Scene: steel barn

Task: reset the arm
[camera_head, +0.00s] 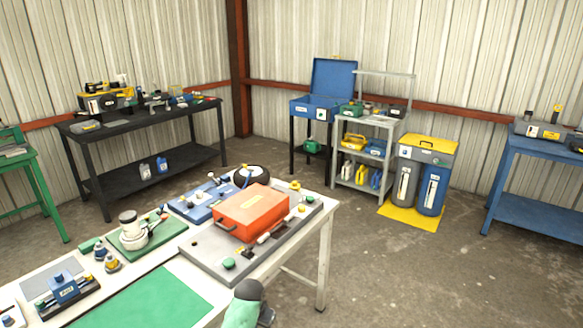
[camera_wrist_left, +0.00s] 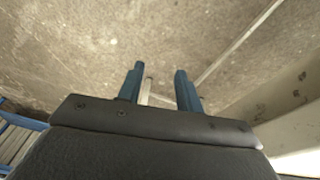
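My left gripper (camera_wrist_left: 158,82) shows in the left wrist view. Its two blue fingers stand apart with nothing held between them. Behind the fingers are bare concrete floor and a pale rail, with a light-coloured panel at the right. My right gripper shows in no view.
A white workbench (camera_head: 318,262) fills the lower left, carrying an orange case (camera_head: 252,209), a green mat (camera_head: 150,300) and several fixtures. A black bench (camera_head: 140,128), grey shelf (camera_head: 365,120), two-bin station (camera_head: 425,150) and blue bench (camera_head: 540,145) stand along the walls. Floor at right is clear.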

